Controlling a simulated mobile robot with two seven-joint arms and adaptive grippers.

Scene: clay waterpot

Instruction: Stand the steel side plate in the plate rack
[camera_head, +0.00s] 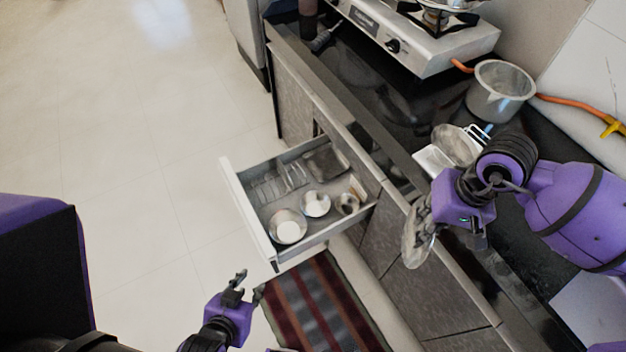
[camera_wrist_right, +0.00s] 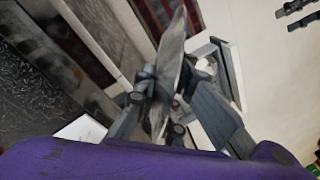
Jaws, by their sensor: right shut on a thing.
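The steel side plate (camera_head: 415,238) is held nearly edge-on by my right gripper (camera_head: 432,212), in front of the counter's edge. In the right wrist view the plate (camera_wrist_right: 174,58) stands between the fingers of my right gripper (camera_wrist_right: 172,100), which are shut on it. A wire plate rack (camera_head: 276,184) appears to be in the left part of the open drawer, well left of the held plate; its slots are small and hard to make out. My left gripper (camera_head: 249,287) is open and empty, low in front of the drawer.
The open drawer (camera_head: 237,205) also holds steel bowls (camera_head: 288,226) and a dark tray (camera_head: 326,161). On the counter are a gas stove (camera_head: 415,38), a steel pot (camera_head: 501,88) and a round steel dish (camera_head: 456,146). A striped rug (camera_head: 325,305) lies below; the floor at left is clear.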

